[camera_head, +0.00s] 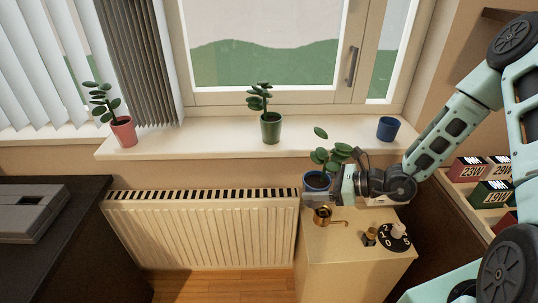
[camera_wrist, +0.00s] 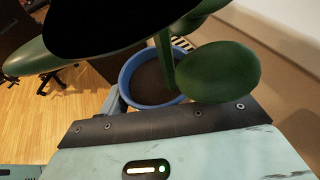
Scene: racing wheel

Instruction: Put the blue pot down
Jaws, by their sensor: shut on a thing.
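A blue pot (camera_head: 316,182) holding dark soil and a green leafy plant (camera_head: 332,155) is at the back left of the cabinet top (camera_head: 350,250). My gripper (camera_head: 336,186) reaches it from the right and is shut on it. I cannot tell whether the pot's base touches the cabinet. In the wrist view, the blue pot's rim (camera_wrist: 124,78) and soil show beyond the gripper body, with large leaves (camera_wrist: 219,72) close in front; the fingertips are hidden there. Another blue pot (camera_head: 388,129), with no plant showing, stands on the right of the windowsill (camera_head: 200,139).
A small copper can (camera_head: 323,215) stands just in front of the held pot. A black numbered dial (camera_head: 394,240) and a small brass item (camera_head: 369,237) are farther right. Green (camera_head: 271,128) and pink (camera_head: 123,132) potted plants stand on the sill. A radiator (camera_head: 205,230) is left of the cabinet.

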